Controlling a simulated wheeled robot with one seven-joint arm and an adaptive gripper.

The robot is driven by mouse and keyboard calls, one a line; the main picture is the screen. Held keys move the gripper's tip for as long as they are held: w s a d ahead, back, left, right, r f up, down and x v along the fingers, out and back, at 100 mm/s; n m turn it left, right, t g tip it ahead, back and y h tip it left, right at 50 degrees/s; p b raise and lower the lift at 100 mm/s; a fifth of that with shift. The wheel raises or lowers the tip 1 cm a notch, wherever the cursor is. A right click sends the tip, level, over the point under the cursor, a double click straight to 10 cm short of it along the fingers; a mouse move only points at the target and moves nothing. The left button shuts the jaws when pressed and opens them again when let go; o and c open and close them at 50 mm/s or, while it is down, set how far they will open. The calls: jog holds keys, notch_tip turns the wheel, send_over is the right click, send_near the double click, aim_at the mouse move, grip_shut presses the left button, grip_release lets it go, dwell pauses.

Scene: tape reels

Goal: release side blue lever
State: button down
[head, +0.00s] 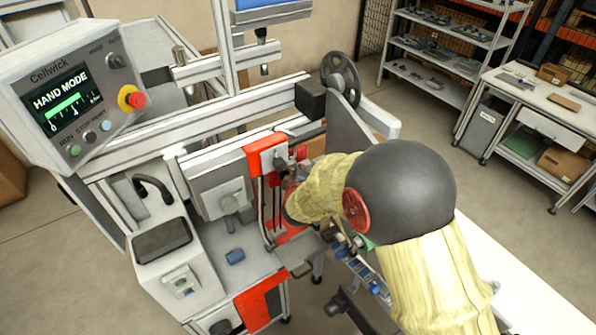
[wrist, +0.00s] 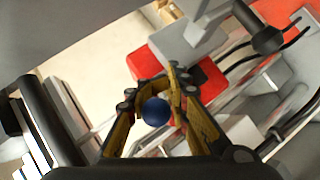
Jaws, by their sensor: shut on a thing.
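The blue lever's round knob (wrist: 156,110) shows in the wrist view, between the yellow fingers of my gripper (wrist: 153,88). The fingers are closed around the knob from both sides. The rest of the lever is hidden behind the knob and fingers. In the head view my gripper (head: 292,200) is at the machine's side, beside the orange-red bracket, and is partly covered by my own arm. The held knob cannot be made out in the head view.
A control panel (head: 70,90) reading HAND MODE stands at the upper left. A black handwheel (head: 341,79) sits on the machine's far end. Shelves (head: 440,45) and a workbench (head: 540,95) stand beyond open floor.

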jog(key=c, duration=2.1)
grip_release()
jog(key=shift+w+a+r, duration=0.15)
jog(key=shift+w+r, duration=0.15)
jog(key=shift+r, duration=0.5)
jog(key=o, duration=0.4)
jog(key=shift+s+f, duration=0.2)
jog(key=shift+f, duration=0.3)
jog(key=shift+s, duration=0.15)
jog(key=v, duration=1.1)
jog(key=shift+s+r, duration=0.2)
jog(key=shift+s, duration=0.1)
